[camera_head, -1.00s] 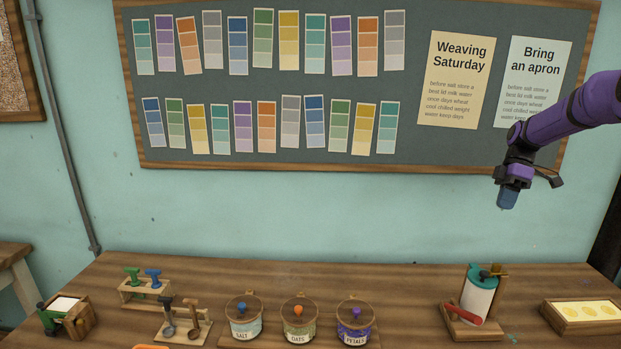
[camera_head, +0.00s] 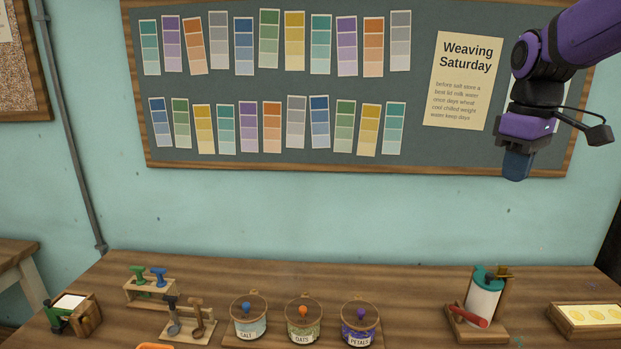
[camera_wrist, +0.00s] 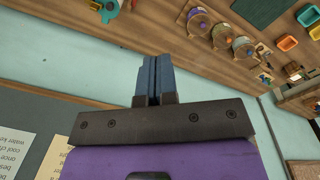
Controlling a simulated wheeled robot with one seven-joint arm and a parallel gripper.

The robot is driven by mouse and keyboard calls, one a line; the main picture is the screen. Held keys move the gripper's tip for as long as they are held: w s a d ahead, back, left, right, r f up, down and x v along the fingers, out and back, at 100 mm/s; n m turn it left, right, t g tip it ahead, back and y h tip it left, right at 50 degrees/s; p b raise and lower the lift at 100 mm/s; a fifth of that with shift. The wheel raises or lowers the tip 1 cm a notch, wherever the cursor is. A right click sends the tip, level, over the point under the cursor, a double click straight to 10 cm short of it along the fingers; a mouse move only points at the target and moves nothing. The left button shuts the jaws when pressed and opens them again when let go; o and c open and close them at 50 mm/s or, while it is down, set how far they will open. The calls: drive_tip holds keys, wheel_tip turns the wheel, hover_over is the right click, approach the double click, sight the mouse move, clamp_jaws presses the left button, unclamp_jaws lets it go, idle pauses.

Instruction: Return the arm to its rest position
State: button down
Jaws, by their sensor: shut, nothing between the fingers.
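My gripper (camera_head: 516,166) hangs at the upper right in the head view, in front of the notice board, fingers pointing down and well above the table. It is shut, and nothing shows between its blue fingers. In the wrist view the two fingers (camera_wrist: 153,80) lie close together, with the wall and the table beyond them. My purple arm (camera_head: 562,45) reaches in from the upper right corner and hides the second notice.
The wooden table (camera_head: 400,290) holds labelled jars (camera_head: 304,322), a stand with a teal-topped white cylinder (camera_head: 482,300), a tray with yellow rounds (camera_head: 590,316) and racks of stamps and scoops (camera_head: 188,322). The air around my gripper is clear.

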drive_tip(key=s+a+f+m+t, duration=0.1)
drive_tip(key=s+a+m+t, duration=0.1)
drive_tip(key=s, duration=0.7)
drive_tip(key=s+a+f+m+t, duration=0.2)
drive_tip(key=s+m, duration=0.2)
drive_tip(key=s, duration=0.6)
drive_tip(key=shift+s+a+t, duration=0.25)
drive_tip(key=shift+t, duration=0.05)
drive_tip(key=shift+f, duration=0.1)
